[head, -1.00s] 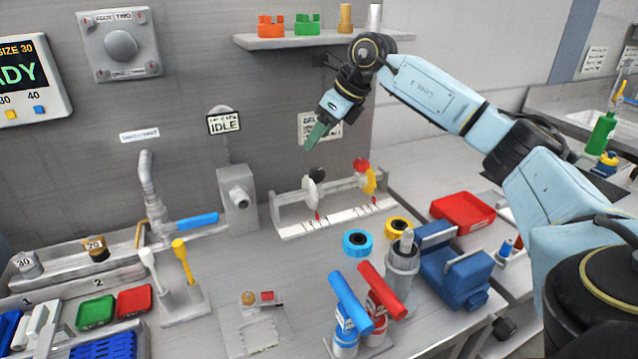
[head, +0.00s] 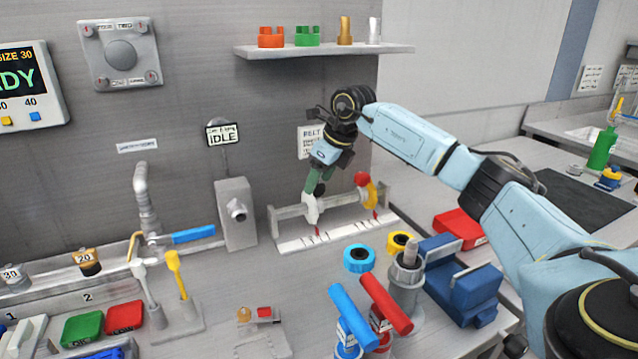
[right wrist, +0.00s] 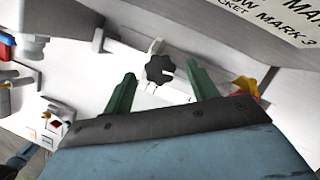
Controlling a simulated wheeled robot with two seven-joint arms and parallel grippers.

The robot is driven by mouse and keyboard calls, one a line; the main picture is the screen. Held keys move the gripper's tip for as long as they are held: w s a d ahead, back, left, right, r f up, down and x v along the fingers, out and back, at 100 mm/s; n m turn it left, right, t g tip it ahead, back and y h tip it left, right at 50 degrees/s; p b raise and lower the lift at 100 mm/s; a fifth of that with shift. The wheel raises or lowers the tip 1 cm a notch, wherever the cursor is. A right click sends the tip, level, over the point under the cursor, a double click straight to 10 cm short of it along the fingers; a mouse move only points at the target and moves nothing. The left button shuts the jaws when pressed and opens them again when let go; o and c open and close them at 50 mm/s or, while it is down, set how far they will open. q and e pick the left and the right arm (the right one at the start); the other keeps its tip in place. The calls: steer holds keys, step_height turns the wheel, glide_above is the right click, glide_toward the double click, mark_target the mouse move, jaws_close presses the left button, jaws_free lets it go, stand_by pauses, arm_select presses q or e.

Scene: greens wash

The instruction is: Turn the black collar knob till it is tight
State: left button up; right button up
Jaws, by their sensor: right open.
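The black collar knob (head: 319,188) sits on top of a white collar (head: 311,210) on the rail fixture at the back of the bench. In the right wrist view the lobed black knob (right wrist: 159,69) lies between my two green fingers, with a gap on each side. My right gripper (head: 317,180) points down at the knob and is open. In the head view its fingers partly cover the knob, so I cannot tell how deep they reach. My left gripper is not in view.
A yellow collar with a red knob (head: 361,179) stands just right on the same rail. A grey box (head: 235,215) with a nozzle stands left of it. The shelf (head: 330,51) hangs above. Blue and yellow rings, blue and red handled tools (head: 386,303) stand in front.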

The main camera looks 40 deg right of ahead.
steer(key=shift+w+f, duration=0.2)
steer(key=shift+f, duration=0.3)
